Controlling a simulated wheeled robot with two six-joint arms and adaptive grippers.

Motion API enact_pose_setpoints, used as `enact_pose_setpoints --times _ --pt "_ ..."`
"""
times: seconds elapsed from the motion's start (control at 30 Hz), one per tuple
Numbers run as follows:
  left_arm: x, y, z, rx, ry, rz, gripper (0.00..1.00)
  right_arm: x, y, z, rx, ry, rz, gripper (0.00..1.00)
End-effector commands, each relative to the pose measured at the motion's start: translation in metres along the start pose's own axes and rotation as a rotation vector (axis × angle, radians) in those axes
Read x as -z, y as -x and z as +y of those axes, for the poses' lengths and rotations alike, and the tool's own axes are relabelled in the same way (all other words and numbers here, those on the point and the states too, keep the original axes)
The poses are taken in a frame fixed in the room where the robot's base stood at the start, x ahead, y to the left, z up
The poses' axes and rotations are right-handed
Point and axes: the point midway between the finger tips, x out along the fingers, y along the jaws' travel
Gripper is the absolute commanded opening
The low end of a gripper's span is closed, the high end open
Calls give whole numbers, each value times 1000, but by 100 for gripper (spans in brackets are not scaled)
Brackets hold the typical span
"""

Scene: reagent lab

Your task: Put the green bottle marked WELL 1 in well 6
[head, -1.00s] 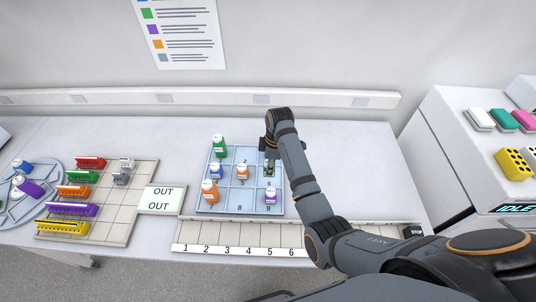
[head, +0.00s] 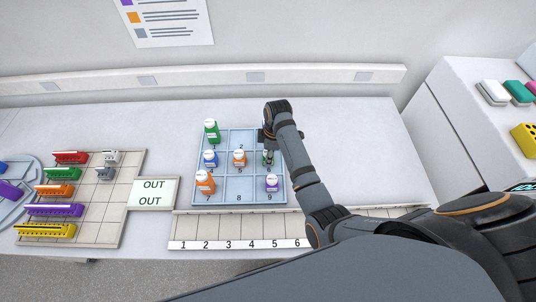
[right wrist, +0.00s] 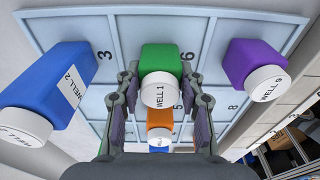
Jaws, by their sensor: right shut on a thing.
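The green bottle marked WELL 1 (right wrist: 160,75) is between the fingers of my right gripper (right wrist: 160,100), which is shut on it, its white cap toward the camera. The number 6 is printed beside it on the pale blue well board (right wrist: 100,22), so it is at well 6. I cannot tell whether its base touches the board. In the head view my right gripper (head: 267,145) is over the right column's middle cell of the board (head: 239,196) and partly hides the bottle. My left gripper is out of view.
A blue bottle marked WELL 2 (right wrist: 48,85) stands near number 3, and a purple WELL 9 bottle (right wrist: 255,62) on the other side. An orange bottle (right wrist: 160,118) is close to my fingers. Another green bottle (head: 212,132) stands in the board's far left cell. Well 8 is empty.

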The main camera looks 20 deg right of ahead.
Motion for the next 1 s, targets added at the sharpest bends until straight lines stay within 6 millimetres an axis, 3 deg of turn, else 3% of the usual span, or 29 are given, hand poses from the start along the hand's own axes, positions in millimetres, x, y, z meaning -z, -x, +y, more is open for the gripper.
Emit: enact_pose_setpoints --times 0.17,0.2,0.33,0.63,0.73,1.0 --pt "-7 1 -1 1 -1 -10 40 0 -4 0 0 0 0 4" --pt "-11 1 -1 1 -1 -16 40 0 -4 0 -1 0 0 44" --pt "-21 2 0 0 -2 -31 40 0 -4 0 -1 0 0 61" --pt "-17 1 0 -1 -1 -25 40 0 -2 1 -1 0 0 61" --pt "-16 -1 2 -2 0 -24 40 0 7 2 -5 0 1 61" --pt "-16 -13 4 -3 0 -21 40 0 71 2 -8 0 2 61"
